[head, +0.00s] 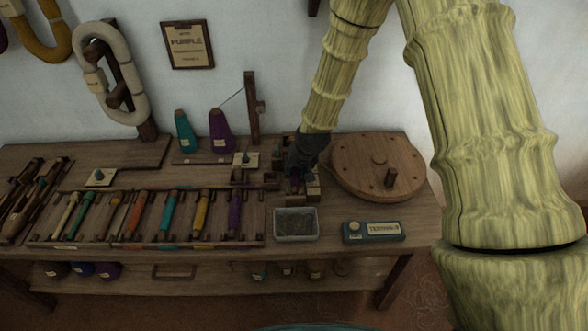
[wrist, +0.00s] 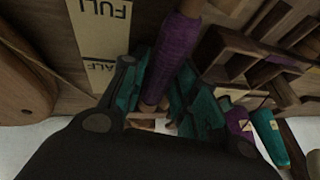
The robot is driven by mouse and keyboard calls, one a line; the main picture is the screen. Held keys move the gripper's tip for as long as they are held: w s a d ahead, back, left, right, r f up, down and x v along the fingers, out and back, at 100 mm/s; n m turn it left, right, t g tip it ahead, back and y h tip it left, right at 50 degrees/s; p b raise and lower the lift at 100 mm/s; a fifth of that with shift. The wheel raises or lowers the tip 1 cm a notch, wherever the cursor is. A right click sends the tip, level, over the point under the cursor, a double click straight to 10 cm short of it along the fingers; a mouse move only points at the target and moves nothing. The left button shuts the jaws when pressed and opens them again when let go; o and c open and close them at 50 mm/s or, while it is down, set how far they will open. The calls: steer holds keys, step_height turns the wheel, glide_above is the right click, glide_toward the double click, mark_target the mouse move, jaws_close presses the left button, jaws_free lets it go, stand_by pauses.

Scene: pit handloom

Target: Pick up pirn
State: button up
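A purple pirn (wrist: 173,55) stands between the teal-padded fingers of my gripper (wrist: 162,88) in the wrist view. The pads lie close against it on both sides with no clear gap, so my gripper looks shut on it. In the head view my dark gripper (head: 302,160) points down at the small wooden stand left of the round wheel, and only a trace of purple shows below the fingers. The pirn's lower end is hidden. Another purple pirn (head: 235,212) lies at the right end of the rack.
The round wooden wheel (head: 375,162) is close on my gripper's right. A grey tray (head: 296,225) and a labelled box (head: 373,232) stand in front. A card marked FULL (wrist: 100,35) is beside the pirn. Teal (head: 186,135) and purple (head: 221,132) cones stand behind, left.

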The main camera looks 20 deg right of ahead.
steer(key=shift+f, duration=0.25)
stand_by(0.4)
jaws_close()
steer(key=shift+r, duration=0.15)
